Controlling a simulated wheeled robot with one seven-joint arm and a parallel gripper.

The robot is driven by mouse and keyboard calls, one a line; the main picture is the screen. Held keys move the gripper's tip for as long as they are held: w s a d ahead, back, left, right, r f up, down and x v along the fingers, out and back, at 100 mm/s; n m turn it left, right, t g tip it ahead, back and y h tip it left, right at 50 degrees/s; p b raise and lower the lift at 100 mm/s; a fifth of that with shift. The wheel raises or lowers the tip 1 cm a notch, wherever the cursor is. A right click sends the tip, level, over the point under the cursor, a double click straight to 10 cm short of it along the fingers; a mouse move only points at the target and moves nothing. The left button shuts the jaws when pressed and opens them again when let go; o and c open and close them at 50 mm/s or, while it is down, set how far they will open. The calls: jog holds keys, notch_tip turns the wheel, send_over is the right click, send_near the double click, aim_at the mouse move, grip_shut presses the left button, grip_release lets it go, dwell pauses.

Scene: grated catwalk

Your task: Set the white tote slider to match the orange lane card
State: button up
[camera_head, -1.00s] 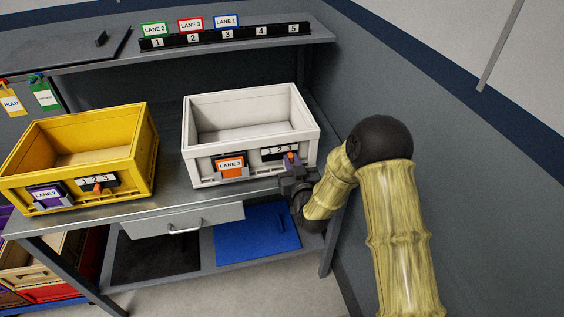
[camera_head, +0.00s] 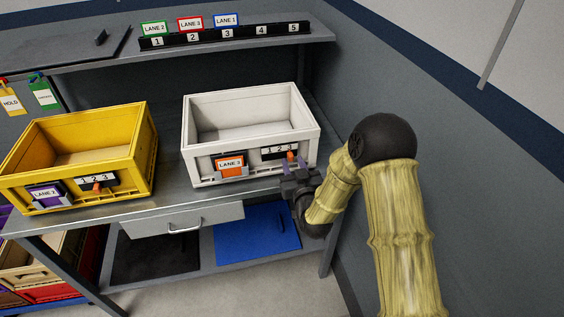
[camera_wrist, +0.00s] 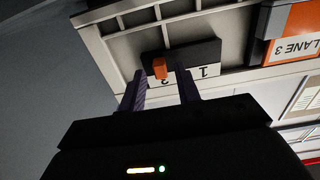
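The white tote (camera_head: 206,176) stands on the bench, its front facing me. An orange card (camera_head: 231,165) reading LANE 3 sits in its holder; it also shows upside down in the wrist view (camera_wrist: 292,47). To its right is a dark scale (camera_head: 266,154) marked 1 2 3. The orange slider tab (camera_head: 290,156) appears at the 3. In the wrist view the tab (camera_wrist: 159,68) stands between my gripper's (camera_wrist: 162,82) two purple fingers, with gaps at both sides. My gripper (camera_head: 294,165) is open around it. One finger hides part of the scale.
A yellow tote (camera_head: 141,170) with a purple card (camera_head: 45,193) and its own orange slider (camera_head: 97,188) stands to the left. A rack (camera_head: 245,34) numbered 1 to 5 holds several lane cards on the shelf above. The wall is close on the right.

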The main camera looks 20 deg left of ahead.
jog(key=b+v, duration=0.1)
jog(key=v, duration=0.4)
jog(key=shift+s+d+b, duration=0.1)
jog(key=shift+s+b, duration=0.05)
jog(key=shift+b, duration=0.25)
jog(key=shift+r, duration=0.1)
dwell(0.3)
jog(key=s+d+r+m+g+h+p, duration=0.1)
jog(key=d+r+g+h+p, duration=0.15)
jog(key=d, duration=0.55)
jog(key=s+d+r+m+g+h+p, duration=0.1)
jog(key=d+r+g+h+p, duration=0.2)
jog(key=d, duration=0.5)
jog(key=s+d+r+m+g+h+p, duration=0.3)
jog(key=s+d+g, duration=0.4)
jog(key=s+d, duration=0.6)
jog(key=s+r+m, duration=0.1)
jog(key=s+r, duration=0.1)
jog(key=s, duration=0.1)
jog(key=shift+s+d+h, duration=0.15)
jog(key=shift+s+h, duration=0.2)
